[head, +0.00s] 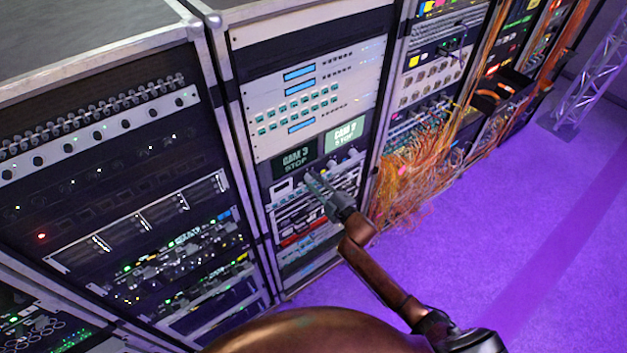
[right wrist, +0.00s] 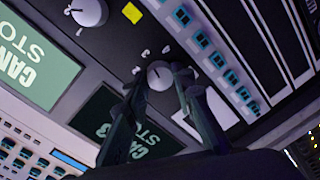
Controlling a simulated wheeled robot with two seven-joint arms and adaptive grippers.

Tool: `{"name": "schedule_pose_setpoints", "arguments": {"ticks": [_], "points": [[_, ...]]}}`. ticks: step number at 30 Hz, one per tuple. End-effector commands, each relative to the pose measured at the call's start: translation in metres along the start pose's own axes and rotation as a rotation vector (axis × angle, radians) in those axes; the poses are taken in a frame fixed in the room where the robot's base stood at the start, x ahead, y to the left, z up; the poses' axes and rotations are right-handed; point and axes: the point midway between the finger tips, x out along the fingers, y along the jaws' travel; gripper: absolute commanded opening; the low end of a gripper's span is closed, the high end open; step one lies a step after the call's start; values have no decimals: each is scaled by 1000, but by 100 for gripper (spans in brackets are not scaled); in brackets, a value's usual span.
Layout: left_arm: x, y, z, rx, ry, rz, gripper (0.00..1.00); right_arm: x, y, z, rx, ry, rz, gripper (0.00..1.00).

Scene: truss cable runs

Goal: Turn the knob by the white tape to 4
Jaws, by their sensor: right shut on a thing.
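My right gripper (head: 315,181) reaches the rack panel just below the dark CAM 3 STOP screen (head: 295,160). In the right wrist view its fingers (right wrist: 161,73) are shut on a small round pale knob (right wrist: 158,75), one finger on each side. The white tape (right wrist: 217,112) is a blank pale patch on the panel beside the knob. It also shows in the head view (head: 282,187), left of the gripper. The gripper hides the knob in the head view. My left gripper is not in view.
A second knob (right wrist: 88,12) and a yellow tape patch (right wrist: 132,13) are on the same panel. A lit green STOP screen (head: 345,135) is beside the dark one. Orange cables (head: 415,165) hang right of the arm. The purple floor (head: 500,240) is open.

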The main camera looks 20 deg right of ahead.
Motion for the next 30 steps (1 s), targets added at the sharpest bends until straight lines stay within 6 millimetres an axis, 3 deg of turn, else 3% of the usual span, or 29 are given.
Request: {"name": "schedule_pose_setpoints", "arguments": {"ticks": [18,30], "points": [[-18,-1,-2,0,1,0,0,0,2,1,552,30,-6,0],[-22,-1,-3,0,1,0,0,0,0,2,745,40,-9,0]]}}
